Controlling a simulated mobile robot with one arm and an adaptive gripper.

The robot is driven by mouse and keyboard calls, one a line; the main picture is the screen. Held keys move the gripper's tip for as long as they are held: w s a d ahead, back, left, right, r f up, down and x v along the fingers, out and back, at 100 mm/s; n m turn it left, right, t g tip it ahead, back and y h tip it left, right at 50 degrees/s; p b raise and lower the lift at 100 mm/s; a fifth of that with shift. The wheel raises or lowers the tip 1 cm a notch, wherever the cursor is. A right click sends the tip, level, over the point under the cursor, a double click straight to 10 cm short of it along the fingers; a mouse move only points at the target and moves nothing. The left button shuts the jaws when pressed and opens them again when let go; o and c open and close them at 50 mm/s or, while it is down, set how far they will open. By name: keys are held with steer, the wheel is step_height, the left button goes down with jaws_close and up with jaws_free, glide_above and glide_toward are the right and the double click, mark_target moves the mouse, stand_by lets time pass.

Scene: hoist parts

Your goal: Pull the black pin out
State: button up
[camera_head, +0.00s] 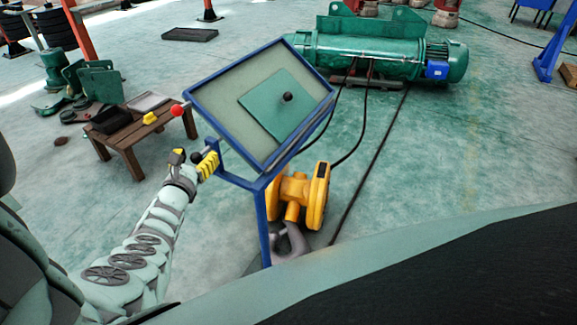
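A black round knob (196,158), which looks like the head of the black pin, sits by the lower left corner of the tilted blue-framed panel (228,147). My gripper (194,160) is there, with yellow-and-black fingers apart, one on each side of the knob. I cannot tell whether they touch it. The pin's shaft is mostly hidden. Another black knob (287,97) is on the green plate (270,112) in the panel.
A wooden table (126,138) with a yellow part (149,118) and dark items stands left of the panel. A yellow-orange hoist part (316,196) with a grey hook is below the panel. A green hoist (365,50) lies behind.

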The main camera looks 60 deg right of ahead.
jaws_close()
stand_by(0.3)
steer(key=shift+a+r+p, duration=0.1)
steer(key=shift+a+p, duration=0.2)
steer(key=a+p, duration=0.2)
steer(key=a, duration=0.2)
steer(key=shift+s+a, duration=0.15)
jaws_free()
steer(key=shift+a, duration=0.1)
